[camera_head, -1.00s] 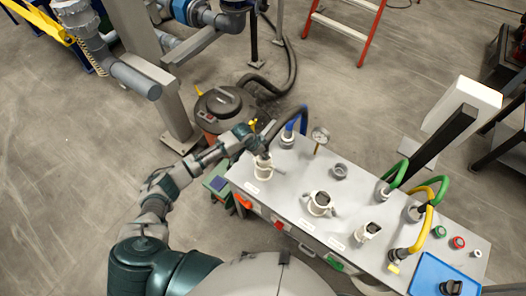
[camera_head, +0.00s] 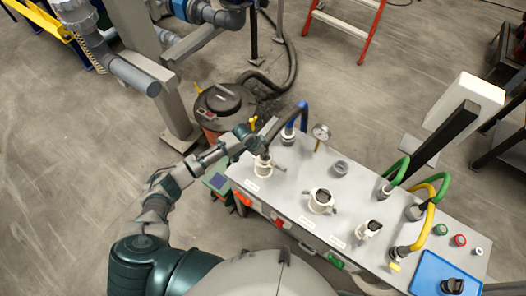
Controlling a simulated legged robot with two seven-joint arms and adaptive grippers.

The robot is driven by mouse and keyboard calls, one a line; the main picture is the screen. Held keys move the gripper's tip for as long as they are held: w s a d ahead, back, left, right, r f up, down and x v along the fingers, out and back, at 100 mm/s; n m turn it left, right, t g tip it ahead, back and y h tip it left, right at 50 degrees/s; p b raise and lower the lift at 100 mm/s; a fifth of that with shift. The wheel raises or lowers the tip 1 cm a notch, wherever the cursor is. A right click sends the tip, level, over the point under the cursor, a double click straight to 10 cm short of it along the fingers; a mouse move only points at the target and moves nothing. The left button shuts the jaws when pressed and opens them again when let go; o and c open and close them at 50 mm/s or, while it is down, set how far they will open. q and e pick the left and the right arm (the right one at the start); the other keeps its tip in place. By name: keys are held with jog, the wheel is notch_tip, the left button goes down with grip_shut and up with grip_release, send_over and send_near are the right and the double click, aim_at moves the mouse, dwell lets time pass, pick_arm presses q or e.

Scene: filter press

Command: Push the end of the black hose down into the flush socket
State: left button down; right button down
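The black hose (camera_head: 283,125) runs from a blue-banded fitting (camera_head: 303,112) at the back of the grey panel and arcs down to the left. Its end meets the leftmost white socket (camera_head: 263,170), which has side levers. The hose end looks upright at the socket mouth; how deep it sits cannot be told. My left gripper (camera_head: 259,144) is at the hose just above this socket and appears closed around it; its fingers are small and partly hidden. The socket labels are too small to read. My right gripper is not in view.
The panel (camera_head: 290,190) also bears two more white sockets (camera_head: 321,201), a gauge (camera_head: 321,132), green and yellow hoses (camera_head: 428,215), buttons and a blue tray (camera_head: 430,270). An orange-black drum (camera_head: 222,108) stands behind my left arm. A white-topped post (camera_head: 475,100) rises behind the panel.

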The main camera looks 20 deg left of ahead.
pick_arm(q)
jog(key=shift+d+f, duration=0.1)
jog(key=shift+f, duration=0.25)
jog(key=c, duration=0.5)
grip_release()
jog(key=shift+c, duration=0.2)
jog(key=v, duration=1.2)
